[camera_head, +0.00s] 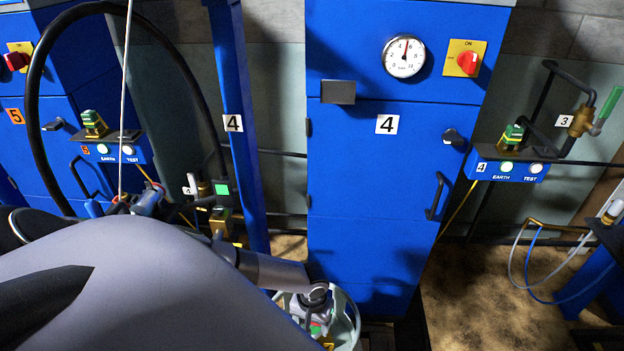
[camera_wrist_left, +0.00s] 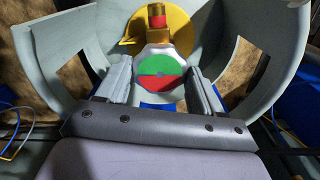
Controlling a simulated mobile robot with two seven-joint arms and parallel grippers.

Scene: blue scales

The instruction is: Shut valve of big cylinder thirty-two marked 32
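In the left wrist view a valve handwheel (camera_wrist_left: 160,66), green above and red below, sits inside the curved pale grey collar (camera_wrist_left: 57,70) of a cylinder. A yellow part with a red and gold fitting (camera_wrist_left: 157,14) stands behind it. My left gripper (camera_wrist_left: 159,72) has one finger on each side of the handwheel. The fingers are apart; whether they press on it is not clear. In the head view the collar (camera_head: 353,318) shows low in the middle, partly hidden by my left arm. No marking 32 is readable. My right gripper is not in view.
A blue cabinet marked 4 (camera_head: 388,124) with a gauge (camera_head: 404,57) and a red switch (camera_head: 467,63) stands just behind the collar. A blue post (camera_head: 238,120) and a black hose (camera_head: 33,110) are at left. Bare floor (camera_head: 487,300) shows at lower right.

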